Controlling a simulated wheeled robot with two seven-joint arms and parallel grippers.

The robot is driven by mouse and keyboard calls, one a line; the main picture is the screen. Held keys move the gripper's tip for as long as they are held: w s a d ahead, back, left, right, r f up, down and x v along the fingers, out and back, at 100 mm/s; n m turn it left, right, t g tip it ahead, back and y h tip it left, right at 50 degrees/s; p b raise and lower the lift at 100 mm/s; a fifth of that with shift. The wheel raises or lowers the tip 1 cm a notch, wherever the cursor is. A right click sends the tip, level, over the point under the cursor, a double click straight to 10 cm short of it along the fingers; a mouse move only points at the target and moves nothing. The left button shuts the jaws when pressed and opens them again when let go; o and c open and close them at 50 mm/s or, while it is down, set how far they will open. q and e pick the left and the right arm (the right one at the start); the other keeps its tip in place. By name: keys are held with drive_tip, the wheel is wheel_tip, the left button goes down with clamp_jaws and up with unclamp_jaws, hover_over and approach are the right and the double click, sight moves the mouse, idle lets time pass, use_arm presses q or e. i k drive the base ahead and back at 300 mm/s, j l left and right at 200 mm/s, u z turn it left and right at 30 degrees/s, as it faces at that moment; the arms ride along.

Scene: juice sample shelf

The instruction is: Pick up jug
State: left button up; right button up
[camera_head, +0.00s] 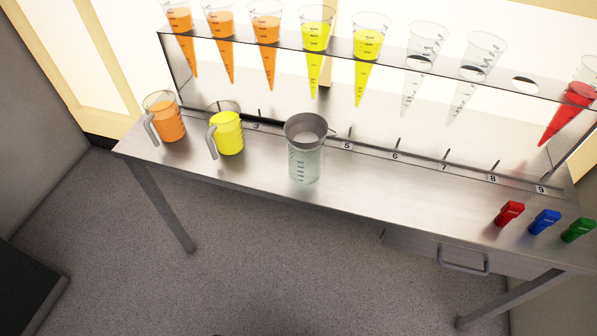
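A clear jug (165,118) with orange liquid stands upright at the left end of the metal table, its handle toward the left front. A second jug (227,134) with yellow liquid stands to its right, its handle also on the left. A taller clear container (304,163) with measuring marks and a grey strainer-like top (306,130) stands near the table's middle. I cannot tell whether it has a pouring handle. Neither of my grippers shows in the head view.
The metal table (400,193) has a rack of cone-shaped vessels (316,35) above its back edge, some orange, yellow, red or empty. One rack hole (525,86) is empty. Red (508,213), blue (544,221) and green (578,229) items lie at the right. The table's middle right is clear.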

sight(224, 122)
drive_tip(key=i+j+z, duration=0.15)
drive_tip(key=j+z, duration=0.2)
drive_tip(key=j, duration=0.25)
drive_tip(key=i+j+z, duration=0.1)
drive_tip(key=j+z, duration=0.25)
drive_tip(key=j, duration=0.3)
drive_tip(key=j+z, duration=0.35)
drive_tip(key=j, duration=0.35)
